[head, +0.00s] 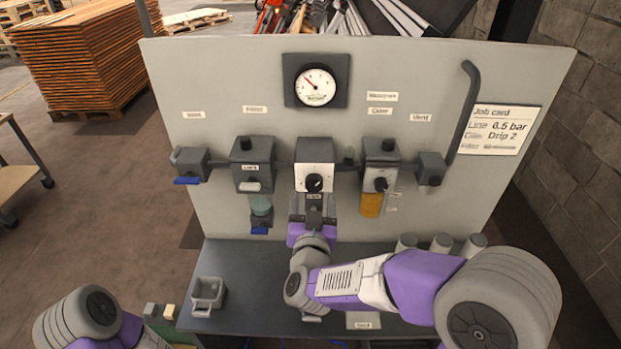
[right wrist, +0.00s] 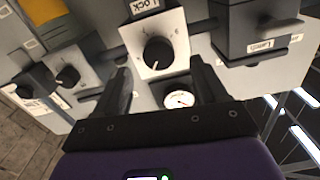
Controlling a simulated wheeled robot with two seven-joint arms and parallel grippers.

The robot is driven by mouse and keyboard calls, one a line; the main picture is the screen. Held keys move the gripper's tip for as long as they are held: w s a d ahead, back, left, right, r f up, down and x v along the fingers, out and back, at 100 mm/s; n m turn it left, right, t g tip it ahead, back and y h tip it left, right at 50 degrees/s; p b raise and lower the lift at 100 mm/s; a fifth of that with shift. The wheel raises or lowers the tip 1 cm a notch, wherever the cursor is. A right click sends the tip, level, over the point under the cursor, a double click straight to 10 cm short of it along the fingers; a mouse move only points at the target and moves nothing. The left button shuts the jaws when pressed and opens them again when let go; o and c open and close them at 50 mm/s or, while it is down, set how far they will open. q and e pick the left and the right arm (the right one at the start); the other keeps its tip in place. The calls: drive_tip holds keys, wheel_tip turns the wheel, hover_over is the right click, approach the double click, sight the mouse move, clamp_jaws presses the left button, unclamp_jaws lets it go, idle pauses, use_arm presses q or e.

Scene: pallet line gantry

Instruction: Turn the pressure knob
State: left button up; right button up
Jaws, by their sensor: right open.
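The pressure knob (head: 314,183) is a round black knob on the white-faced block at the middle of the upright grey panel. In the right wrist view the knob (right wrist: 157,52) lies beyond my fingertips, between their lines, with a LOCK tag beside its face. My right gripper (head: 313,203) is open and empty, just below the knob in the head view; both dark fingers (right wrist: 162,80) show apart in the right wrist view. I see no contact with the knob. The round gauge (head: 316,87) above has a red needle pointing up-left. My left gripper is out of view.
A filter block (head: 252,160) stands left of the knob; a block (head: 381,157) with a small dial and amber bowl stands right. A job card (head: 498,129) reads Line 0.5 bar, Drip 2. A grey bin (head: 207,294) and several cylinders stand on the bench (head: 245,257).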

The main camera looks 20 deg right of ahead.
sight(314, 186)
drive_tip(key=x, duration=0.5)
drive_tip(key=shift+w+d, duration=0.15)
drive_tip(key=shift+w, duration=0.05)
drive_tip(key=shift+c, duration=0.3)
drive_tip(key=c, duration=1)
